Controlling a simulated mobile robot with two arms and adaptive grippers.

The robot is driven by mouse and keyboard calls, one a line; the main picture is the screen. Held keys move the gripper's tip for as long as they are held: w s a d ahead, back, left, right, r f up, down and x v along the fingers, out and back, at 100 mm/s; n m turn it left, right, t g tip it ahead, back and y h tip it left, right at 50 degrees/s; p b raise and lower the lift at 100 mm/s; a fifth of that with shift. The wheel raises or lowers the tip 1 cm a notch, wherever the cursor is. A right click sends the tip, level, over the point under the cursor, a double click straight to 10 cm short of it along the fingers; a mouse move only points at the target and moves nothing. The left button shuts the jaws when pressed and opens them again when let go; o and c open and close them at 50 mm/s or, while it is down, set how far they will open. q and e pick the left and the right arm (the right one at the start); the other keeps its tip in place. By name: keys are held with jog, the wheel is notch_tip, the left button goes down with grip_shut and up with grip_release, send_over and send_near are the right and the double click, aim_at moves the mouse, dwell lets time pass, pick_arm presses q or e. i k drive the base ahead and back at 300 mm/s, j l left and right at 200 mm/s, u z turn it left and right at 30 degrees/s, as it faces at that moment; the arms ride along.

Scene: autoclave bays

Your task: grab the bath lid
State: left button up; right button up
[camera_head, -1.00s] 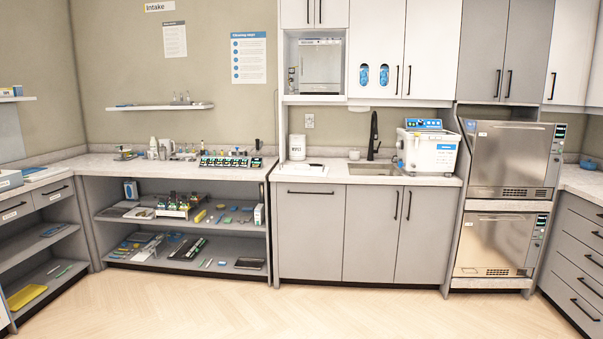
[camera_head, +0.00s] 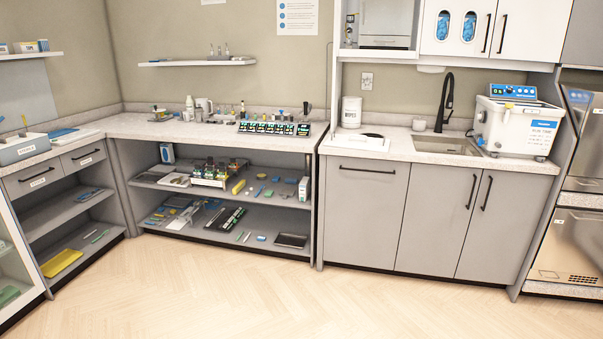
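A flat white piece with a dark handle, which looks like the bath lid (camera_head: 350,145), lies on the counter left of the sink. The white bath (camera_head: 505,130) with a blue control panel and blue label stands on the same counter, right of the sink. Its top is too small to make out clearly. Neither of my grippers is in view.
A sink (camera_head: 446,146) with a black tap (camera_head: 446,100) lies between lid and bath. A white wipes tub (camera_head: 351,111) stands behind the lid. An open shelf unit (camera_head: 150,215) with several small items is at left. The wooden floor (camera_head: 300,305) ahead is clear.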

aim_at(352, 141)
jog(key=i, duration=2.4)
